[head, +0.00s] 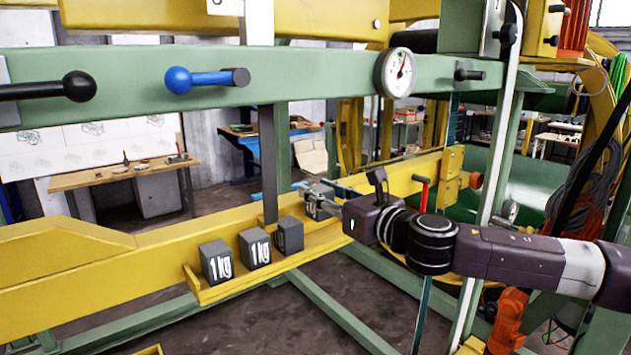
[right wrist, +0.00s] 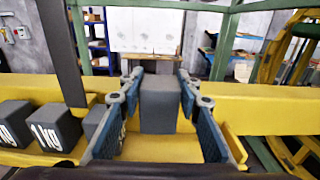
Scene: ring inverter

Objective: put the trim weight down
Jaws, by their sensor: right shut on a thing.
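My right gripper (head: 325,206) comes in from the right and is shut on a dark grey trim weight (head: 311,205). In the right wrist view the weight (right wrist: 160,105) stands upright between the blue finger pads of the gripper (right wrist: 160,112). The held weight is at the right end of the yellow ledge (head: 207,296); I cannot tell whether it touches the ledge. On the ledge stand more dark weights: one at the left (head: 215,263), a middle one (head: 254,248), both marked 1 kg, and one nearest the gripper (head: 289,235). My left gripper is not in view.
A yellow beam (head: 150,245) runs behind the ledge. A green rail (head: 300,68) above carries a blue-knobbed lever (head: 205,79), a black-knobbed lever (head: 75,86) and a round gauge (head: 396,73). A red-handled lever (head: 424,190) stands close behind my right arm.

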